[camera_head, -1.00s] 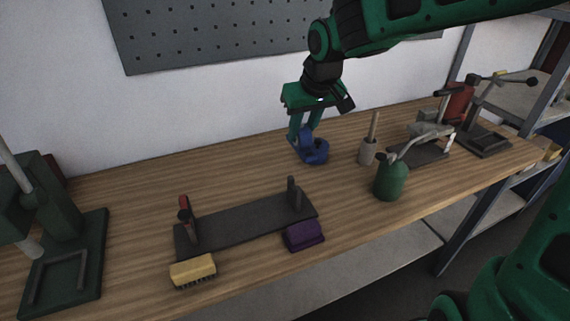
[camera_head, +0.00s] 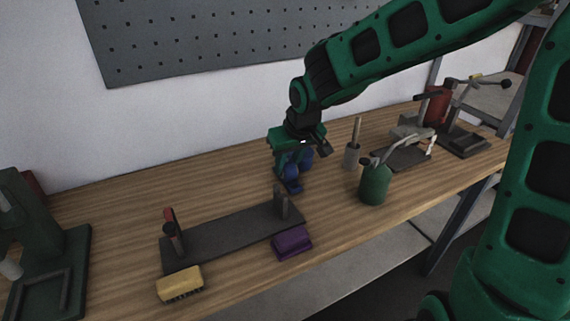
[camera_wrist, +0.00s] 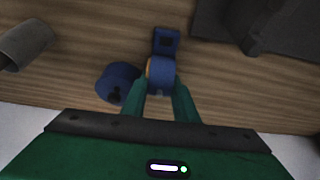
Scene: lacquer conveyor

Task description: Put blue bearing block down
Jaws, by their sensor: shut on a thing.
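The blue bearing block (camera_head: 293,187) is between the fingers of my gripper (camera_head: 287,172), low over the wooden bench behind the dark plate with posts. In the wrist view my gripper (camera_wrist: 161,84) is shut on the block's rounded part, and the block's flat foot (camera_wrist: 166,40) sticks out beyond the fingertips. An orange-yellow ring edge shows on the block's left side. I cannot tell whether its underside touches the bench. A separate round blue piece (camera_wrist: 118,82) lies beside it, and in the head view this piece (camera_head: 305,158) is partly behind my gripper.
The dark plate with posts (camera_head: 230,233) lies just in front. A purple block (camera_head: 292,243) and a yellow brush (camera_head: 180,284) lie along the front edge. The bench left of my gripper is clear.

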